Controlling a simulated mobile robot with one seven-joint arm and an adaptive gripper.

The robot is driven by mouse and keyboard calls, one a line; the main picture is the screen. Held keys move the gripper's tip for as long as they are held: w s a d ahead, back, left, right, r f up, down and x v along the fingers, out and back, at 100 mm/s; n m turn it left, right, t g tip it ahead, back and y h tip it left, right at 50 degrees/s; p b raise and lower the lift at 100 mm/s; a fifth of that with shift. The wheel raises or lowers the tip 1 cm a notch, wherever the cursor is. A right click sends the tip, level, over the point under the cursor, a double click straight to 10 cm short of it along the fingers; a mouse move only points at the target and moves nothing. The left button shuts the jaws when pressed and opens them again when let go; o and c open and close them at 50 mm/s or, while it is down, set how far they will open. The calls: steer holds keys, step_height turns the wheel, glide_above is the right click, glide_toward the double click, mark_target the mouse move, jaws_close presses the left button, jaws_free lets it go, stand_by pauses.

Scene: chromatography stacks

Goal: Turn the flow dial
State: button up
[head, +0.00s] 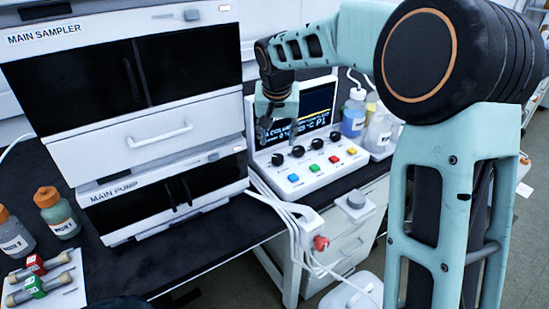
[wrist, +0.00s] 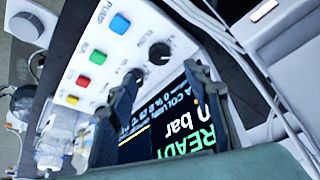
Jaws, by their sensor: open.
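The control unit (head: 322,176) is a white console with a dark screen (head: 318,102) and a sloped panel. A row of black dials is on the panel, the leftmost (head: 277,159) and the one beside it (head: 298,151) being closest to my gripper. My gripper (head: 279,122) is open and empty, in front of the screen's left part and above the dials. In the wrist view, one dial (wrist: 159,53) shows just beyond the gap between the fingertips (wrist: 166,76). Another dial (wrist: 137,75) is partly behind one finger. Neither appears held.
Blue, green (head: 315,168), red and yellow buttons lie along the panel's front. The main sampler (head: 60,90) and main pump (head: 165,190) stand left. Bottles (head: 354,112) stand right of the console. White cables (head: 290,212) hang over the bench's front edge.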

mark_target(278, 157)
steer(key=b+x, duration=0.1)
steer(key=x, duration=0.8)
steer(key=shift+w+f, duration=0.15)
steer(key=shift+f, duration=0.05)
steer(key=c, duration=1.1)
steer(key=shift+d+r, duration=0.1)
steer(key=shift+c, duration=0.3)
steer(key=shift+o, duration=0.2)
steer(key=n+p, duration=0.2)
steer(key=n+y+p, duration=0.1)
steer(key=p, duration=0.1)
steer(key=shift+d+r+n, duration=0.15)
steer(key=shift+r+n, duration=0.05)
steer(key=shift+n, duration=0.2)
steer(key=n+y+p, duration=0.1)
steer(key=n+p, duration=0.1)
steer(key=shift+g+p, duration=0.3)
steer(key=shift+p, duration=0.05)
steer(key=shift+f+n+y+p, duration=0.2)
steer(key=shift+n+y+p, duration=0.2)
steer(key=shift+n+p, duration=0.6)
steer(key=shift+c, duration=0.2)
steer(key=shift+o, duration=0.2)
steer(key=shift+f, duration=0.1)
